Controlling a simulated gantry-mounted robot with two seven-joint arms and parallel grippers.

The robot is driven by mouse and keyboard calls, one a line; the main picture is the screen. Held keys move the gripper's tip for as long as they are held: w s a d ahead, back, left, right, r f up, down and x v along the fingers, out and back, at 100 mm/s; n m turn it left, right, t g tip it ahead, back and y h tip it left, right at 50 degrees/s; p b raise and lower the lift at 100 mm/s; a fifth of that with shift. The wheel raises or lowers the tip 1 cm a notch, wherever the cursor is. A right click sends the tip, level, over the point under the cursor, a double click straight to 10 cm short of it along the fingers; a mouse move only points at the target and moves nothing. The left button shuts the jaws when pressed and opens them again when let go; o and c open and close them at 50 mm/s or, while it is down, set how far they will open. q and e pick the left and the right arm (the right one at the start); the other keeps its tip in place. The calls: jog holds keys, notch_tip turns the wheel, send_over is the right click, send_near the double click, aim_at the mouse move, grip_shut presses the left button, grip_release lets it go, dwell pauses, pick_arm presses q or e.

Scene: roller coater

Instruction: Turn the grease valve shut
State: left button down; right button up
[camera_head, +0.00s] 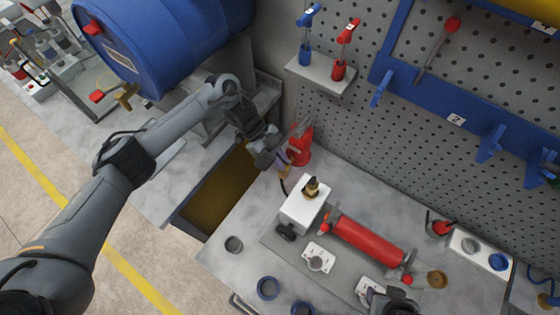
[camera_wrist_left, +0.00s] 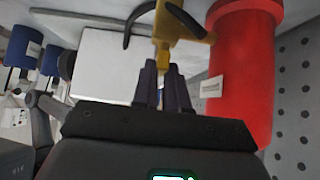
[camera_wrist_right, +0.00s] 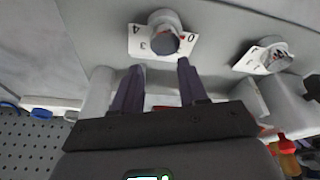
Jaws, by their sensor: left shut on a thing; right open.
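A red upright cylinder (camera_head: 301,147) stands at the back of the bench by the pegboard; it fills the right of the left wrist view (camera_wrist_left: 240,75).
A white box (camera_head: 303,212) with a brass fitting and a red roller (camera_head: 367,241) stand on the bench. A blue drum (camera_head: 165,45) with a red-handled tap lies at upper left. An open bin (camera_head: 190,222) sits left of the bench. Small cups line the front.

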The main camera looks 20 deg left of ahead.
pick_arm(q)
jog(key=shift+a+f, duration=0.15)
jog(key=shift+f, duration=0.15)
jog(key=c, duration=1.2)
grip_release()
jog(key=shift+o, duration=0.2)
jog(key=shift+r, duration=0.1)
jog(key=v, duration=1)
jog(key=shift+a+r, duration=0.2)
jog(key=shift+r, duration=0.05)
jog(key=shift+w+r, duration=0.1)
